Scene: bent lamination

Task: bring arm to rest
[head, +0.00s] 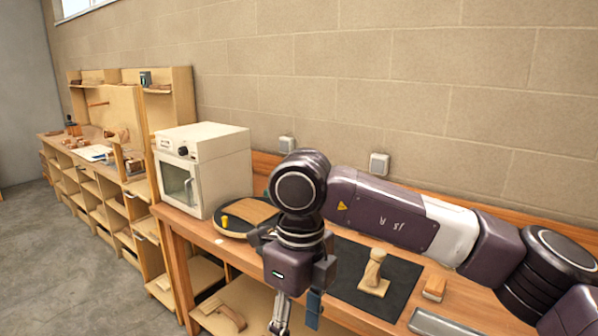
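My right arm comes in from the right edge and reaches across the workbench. Its gripper (296,314) points down at the bottom middle of the head view, over the front edge of the bench. The two fingers stand apart with a gap between them, and I see nothing held there. The lowest part of the fingers is close to the picture's bottom edge. My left gripper is not in view.
The wooden workbench (202,236) carries a white oven (205,165), a round dark tray (232,232) with a wooden board (250,212), a black mat (345,262) with a wooden piece (374,272), and a wood block (435,288). Shelving (100,195) stands left; floor (60,270) there is clear.

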